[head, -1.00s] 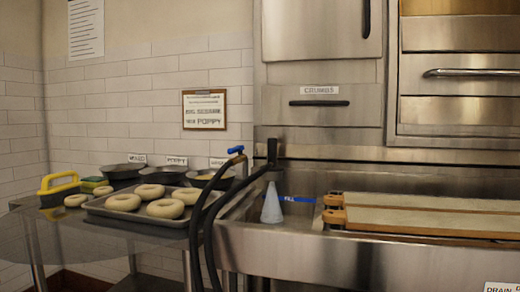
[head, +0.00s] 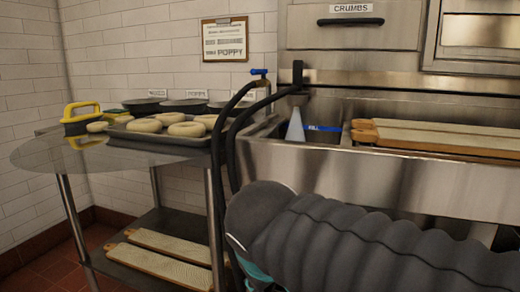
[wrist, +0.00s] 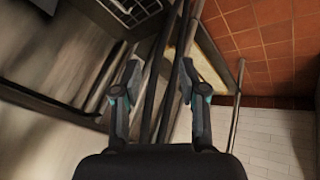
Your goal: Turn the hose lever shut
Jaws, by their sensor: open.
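The blue hose lever (head: 259,72) sits atop the black hose (head: 217,140) at the sink's left end. A pale cone of water (head: 295,126) comes from the spout (head: 298,92) into the sink (head: 330,165). My gripper (wrist: 158,76) is open in the wrist view, pointing down past the sink's side, with dark hose lengths (wrist: 172,40) showing between and beyond its fingers. Whether they touch the fingers I cannot tell. The lever is not seen in the wrist view. In the head view my ribbed arm crosses the lower right; the fingers are not visible there.
A steel table (head: 50,155) at left holds a tray (head: 150,137) of bagels, dark bowls (head: 185,106) and a yellow-handled brush (head: 80,115). Boards (head: 440,140) lie across the sink. A lower shelf (head: 150,283) holds more boards. Air around the lever looks clear.

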